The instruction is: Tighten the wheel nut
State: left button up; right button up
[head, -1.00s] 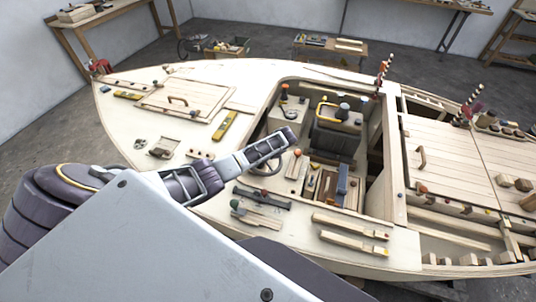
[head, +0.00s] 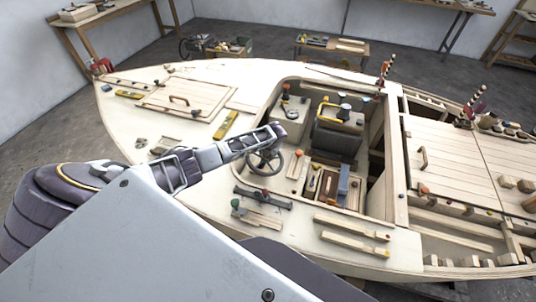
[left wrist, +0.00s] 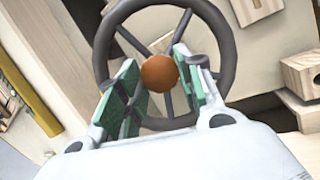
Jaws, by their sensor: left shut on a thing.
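The steering wheel (head: 252,168) is dark grey and spoked, in the cockpit of the plywood hull. In the left wrist view the wheel (left wrist: 231,50) fills the upper middle. The wheel nut (left wrist: 159,72), a round orange-brown cap, sits at its hub. My left gripper (head: 277,134) reaches over the wheel from the left. In the left wrist view its two green-padded fingers (left wrist: 160,88) stand on either side of the nut, shut on it. In the head view the gripper hides the nut. My right gripper is out of view.
A yellow level (head: 226,125) lies on the deck to the left. A tool tray (head: 326,188) and a dark bar (head: 262,198) lie near the wheel. Pale wooden strips (head: 350,234) lie on the near deck. A seat-like block (head: 338,135) stands in the cockpit.

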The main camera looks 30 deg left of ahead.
pick_arm(q)
jog(key=shift+w+a+r+m+b, duration=0.1)
jog(key=shift+w+r+m+b, duration=0.2)
jog(key=shift+m+b, duration=0.3)
jog(key=shift+m+h+b, duration=0.4)
jog(key=shift+m+b, duration=0.25)
jog(key=shift+m, duration=0.05)
jog(key=shift+m+b, duration=0.6)
jog(key=shift+b, duration=0.35)
jog(key=shift+c, duration=0.2)
jog(key=o, duration=1)
jog(key=shift+o, duration=0.2)
jog(key=shift+s, duration=0.15)
jog(key=shift+f, duration=0.1)
